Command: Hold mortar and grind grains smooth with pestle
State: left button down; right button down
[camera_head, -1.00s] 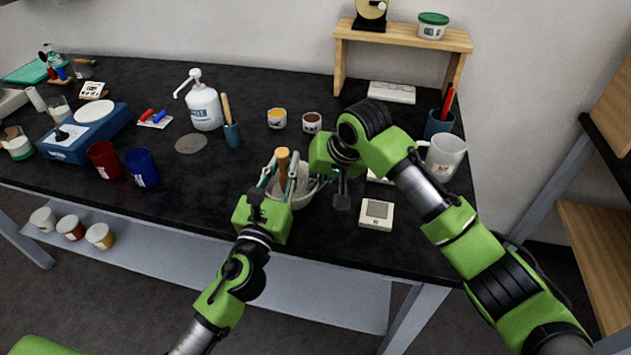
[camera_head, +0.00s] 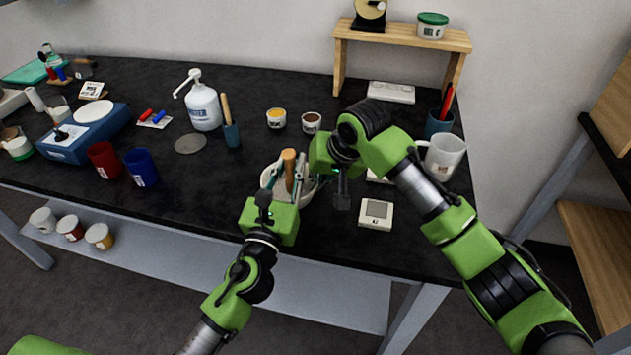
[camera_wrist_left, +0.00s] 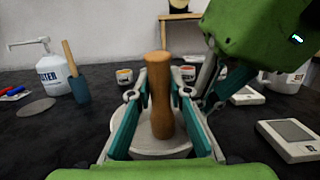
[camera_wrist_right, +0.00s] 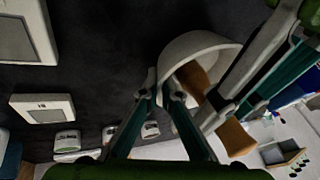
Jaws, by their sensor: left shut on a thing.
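The wooden pestle (camera_head: 289,160) stands near upright in the pale mortar (camera_head: 305,198) near the table's front edge. My left gripper (camera_wrist_left: 160,97) is shut on the pestle, one finger on each side of it. The pestle's lower end is inside the mortar (camera_wrist_left: 150,147). My right gripper (camera_wrist_right: 164,92) is at the mortar's right side, its fingertips close together on the wall at the rim, which also shows in the right wrist view (camera_wrist_right: 200,45). Grains inside the mortar cannot be made out.
A white square device (camera_head: 376,214) lies right of the mortar. Two small jars (camera_head: 277,119) (camera_head: 312,122) stand behind it. A white mug (camera_head: 444,156) and a wooden shelf (camera_head: 402,38) are at the back right. Open table lies left of the mortar.

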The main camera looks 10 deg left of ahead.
pick_arm(q)
jog(key=shift+s+a+f, duration=0.1)
jog(key=shift+s+a, duration=0.1)
jog(key=shift+a, duration=0.3)
jog(key=shift+s+a, duration=0.15)
jog(key=shift+a, duration=0.3)
pick_arm(e)
jog(key=shift+r, duration=0.1)
pick_arm(q)
jog(key=shift+s+d, duration=0.2)
jog(key=shift+d, duration=0.3)
jog(key=shift+s+d, duration=0.2)
jog(key=shift+d, duration=0.3)
jog(key=shift+w, duration=0.2)
jog(key=shift+w+a, duration=0.4)
jog(key=shift+w, duration=0.4)
jog(key=shift+s+a, duration=0.2)
jog(key=shift+s, duration=0.3)
jog(key=shift+s+a, duration=0.2)
jog(key=shift+s, duration=0.25)
jog(key=shift+d, duration=0.1)
jog(key=shift+w+d, duration=0.35)
jog(key=shift+d, duration=0.5)
